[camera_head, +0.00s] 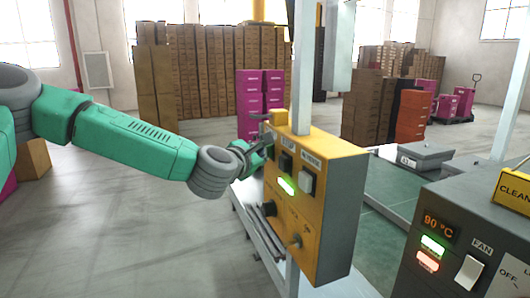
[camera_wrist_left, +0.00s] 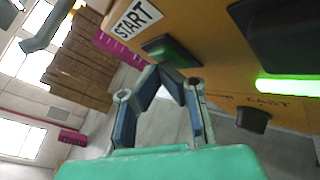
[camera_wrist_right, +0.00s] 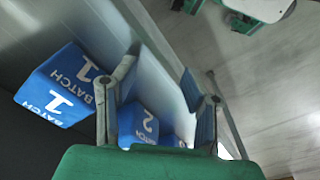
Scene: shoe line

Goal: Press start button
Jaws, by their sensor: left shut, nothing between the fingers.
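The yellow control box (camera_head: 310,226) stands on a post in the head view. In the left wrist view, a green button (camera_wrist_left: 172,50) sits beside the START label (camera_wrist_left: 136,18) on the box. My left gripper (camera_head: 266,148) is shut and empty at the left side of the box face; its fingertips (camera_wrist_left: 168,75) are right by the green button. I cannot tell whether they touch it. A green light (camera_head: 287,186) glows on the box. My right gripper (camera_wrist_right: 160,72) shows only in its wrist view, open, with nothing between its fingers.
A dark panel (camera_head: 440,205) with a temperature display and fan switch stands at right. Blue BATCH boxes (camera_wrist_right: 62,85) lie near my right gripper. Stacked brown boxes (camera_head: 215,70) and magenta boxes (camera_head: 250,95) stand behind.

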